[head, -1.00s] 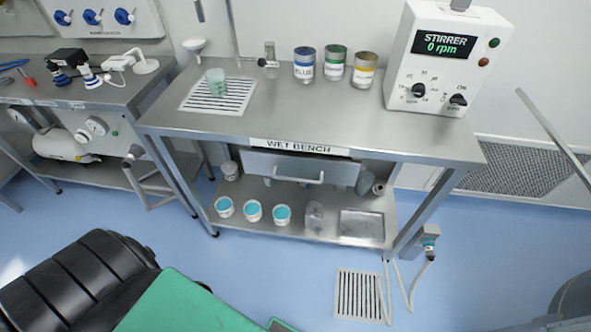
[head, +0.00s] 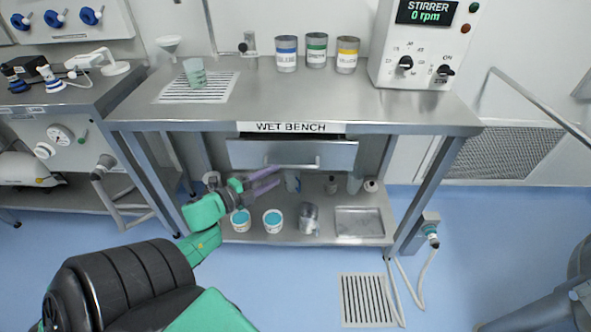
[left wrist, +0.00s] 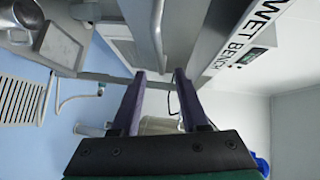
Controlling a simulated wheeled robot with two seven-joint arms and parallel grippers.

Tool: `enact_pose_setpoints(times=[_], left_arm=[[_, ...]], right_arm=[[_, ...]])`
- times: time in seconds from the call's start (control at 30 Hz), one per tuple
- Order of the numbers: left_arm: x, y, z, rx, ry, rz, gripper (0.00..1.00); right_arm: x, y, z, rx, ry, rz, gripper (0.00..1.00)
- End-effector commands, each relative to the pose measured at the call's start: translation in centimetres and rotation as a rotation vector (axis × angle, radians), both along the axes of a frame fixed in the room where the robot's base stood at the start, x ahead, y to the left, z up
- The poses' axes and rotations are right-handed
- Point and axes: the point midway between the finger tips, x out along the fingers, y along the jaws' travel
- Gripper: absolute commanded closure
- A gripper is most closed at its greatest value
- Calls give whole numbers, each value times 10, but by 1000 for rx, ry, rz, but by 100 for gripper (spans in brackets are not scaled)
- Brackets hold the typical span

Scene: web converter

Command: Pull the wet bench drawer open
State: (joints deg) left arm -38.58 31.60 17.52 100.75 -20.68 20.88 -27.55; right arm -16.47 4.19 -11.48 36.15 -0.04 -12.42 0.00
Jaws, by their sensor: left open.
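The wet bench drawer (head: 240,155) has a grey front below the WET BENCH label. Its bar handle (head: 300,166) runs across the lower front. I cannot tell whether the front is flush with the bench. My left gripper (head: 279,178) is open and empty, its two purple fingers pointing at the drawer from the lower left, just below the handle. In the left wrist view the open fingertips (left wrist: 160,74) point towards the bar handle (left wrist: 157,32), which lies between their lines. Contact is not visible. My right gripper is not in view.
The wet bench top (head: 270,105) overhangs the drawer. A lower shelf (head: 260,236) holds tubs, jars and a metal tray (head: 358,223). A stirrer box (head: 425,50) and cans stand on top.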

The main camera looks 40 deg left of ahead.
Motion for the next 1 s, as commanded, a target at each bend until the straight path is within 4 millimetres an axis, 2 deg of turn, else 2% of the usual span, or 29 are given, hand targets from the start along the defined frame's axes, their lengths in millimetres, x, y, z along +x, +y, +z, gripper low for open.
enact_pose_setpoints(times=[0.1,0.3,0.43,0.67,0.7,0.77,0.8,1.0], left_arm=[[33,-5,-4,1,-4,-1,55],[74,-11,-11,-3,-2,1,55],[84,-12,-13,-3,1,2,55],[84,-12,-13,-3,2,2,55],[84,-12,-13,-3,2,2,71],[84,-12,-13,-3,2,2,94],[84,-12,-13,-3,2,2,100],[84,-12,-13,-4,2,3,100]], right_arm=[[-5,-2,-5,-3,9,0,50],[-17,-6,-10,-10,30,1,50],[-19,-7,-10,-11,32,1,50],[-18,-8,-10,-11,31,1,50],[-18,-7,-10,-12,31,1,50],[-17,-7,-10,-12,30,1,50],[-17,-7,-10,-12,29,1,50],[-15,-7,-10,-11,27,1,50]])
